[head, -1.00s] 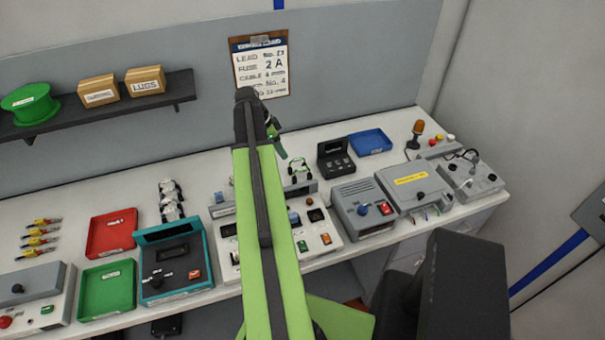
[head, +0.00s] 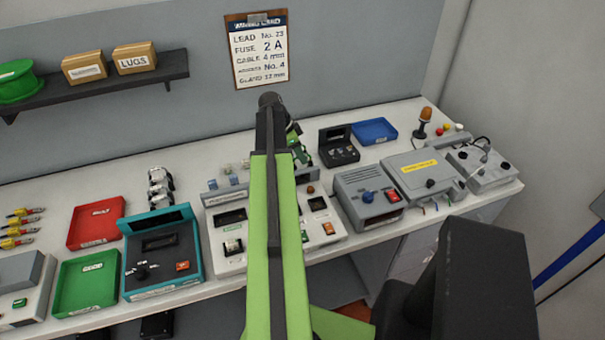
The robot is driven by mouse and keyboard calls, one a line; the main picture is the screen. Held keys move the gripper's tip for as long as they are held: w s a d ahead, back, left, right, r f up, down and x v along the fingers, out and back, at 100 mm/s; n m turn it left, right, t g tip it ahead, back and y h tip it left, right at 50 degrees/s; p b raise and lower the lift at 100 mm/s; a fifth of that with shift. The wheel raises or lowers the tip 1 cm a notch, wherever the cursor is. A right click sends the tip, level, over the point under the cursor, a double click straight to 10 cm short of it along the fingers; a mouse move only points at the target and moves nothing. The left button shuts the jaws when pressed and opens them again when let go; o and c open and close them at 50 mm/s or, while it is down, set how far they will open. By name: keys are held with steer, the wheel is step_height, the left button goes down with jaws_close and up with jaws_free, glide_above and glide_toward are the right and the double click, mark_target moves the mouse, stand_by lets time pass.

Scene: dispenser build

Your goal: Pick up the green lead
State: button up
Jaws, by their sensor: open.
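A small green and pale item (head: 303,156), which looks like the green lead, is on the bench behind the grey-white panel, just right of my arm. It is small and partly covered. My gripper (head: 293,133) is at the far end of my green arm, low over the bench and close to that item in the picture. The arm hides much of the gripper, and I cannot tell whether it touches the lead. The jaws are open.
A black open case (head: 338,150) and blue tray (head: 374,131) stand right of the lead. A grey box (head: 368,195) is nearer. White-and-black leads (head: 160,188), a teal tester (head: 162,255), a red tray (head: 97,224) and a green tray (head: 88,283) are left. A clipboard (head: 259,52) hangs behind.

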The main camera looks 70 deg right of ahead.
steer(key=b+x, duration=0.4)
steer(key=x, duration=0.1)
steer(key=shift+d+f+b, duration=0.1)
steer(key=shift+f+b, duration=0.15)
steer(key=shift+b, duration=0.15)
steer(key=shift+r, duration=0.2)
jaws_close()
